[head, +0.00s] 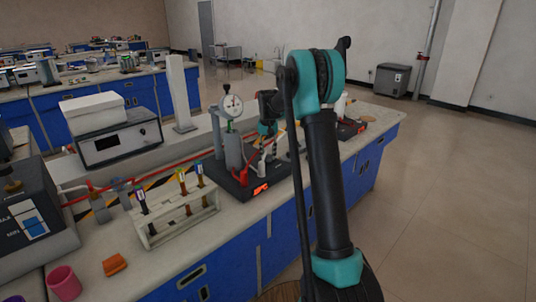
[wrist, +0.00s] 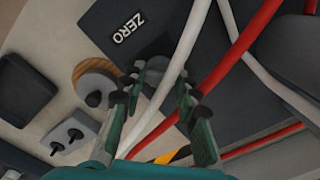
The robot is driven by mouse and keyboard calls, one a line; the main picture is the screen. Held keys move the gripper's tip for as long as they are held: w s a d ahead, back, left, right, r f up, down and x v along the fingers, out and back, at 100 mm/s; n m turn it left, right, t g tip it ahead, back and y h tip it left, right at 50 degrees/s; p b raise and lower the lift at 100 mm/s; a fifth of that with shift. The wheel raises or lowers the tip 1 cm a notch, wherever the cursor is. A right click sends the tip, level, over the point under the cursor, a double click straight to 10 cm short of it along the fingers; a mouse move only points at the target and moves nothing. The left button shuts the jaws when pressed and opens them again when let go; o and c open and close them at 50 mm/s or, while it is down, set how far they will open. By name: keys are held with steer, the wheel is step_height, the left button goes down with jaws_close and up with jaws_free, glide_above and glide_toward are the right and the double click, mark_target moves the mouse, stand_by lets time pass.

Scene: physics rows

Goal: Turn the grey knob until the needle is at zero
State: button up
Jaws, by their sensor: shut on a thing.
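The round white dial gauge (head: 231,106) stands upright on a grey column in the head view; its needle is too small to read. Its dark base (head: 236,187) lies on the bench. In the wrist view the dark base carries a "ZERO" label (wrist: 129,27). My gripper (wrist: 162,80) is just beside this label, its two teal fingers closed around the grey knob (wrist: 155,66), which is mostly hidden between the fingertips. In the head view my gripper (head: 268,128) is right of the dial, largely hidden by its own wrist.
Red and white tubes (wrist: 238,45) run close past my fingers. A test-tube rack (head: 180,222), a white-topped instrument (head: 115,140), a pink cup (head: 64,282) and an orange object (head: 114,264) stand to the left.

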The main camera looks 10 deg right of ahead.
steer(key=shift+n, duration=1.2)
steer(key=o, duration=1.2)
steer(key=shift+c, duration=0.2)
step_height(320, 180, up, 12)
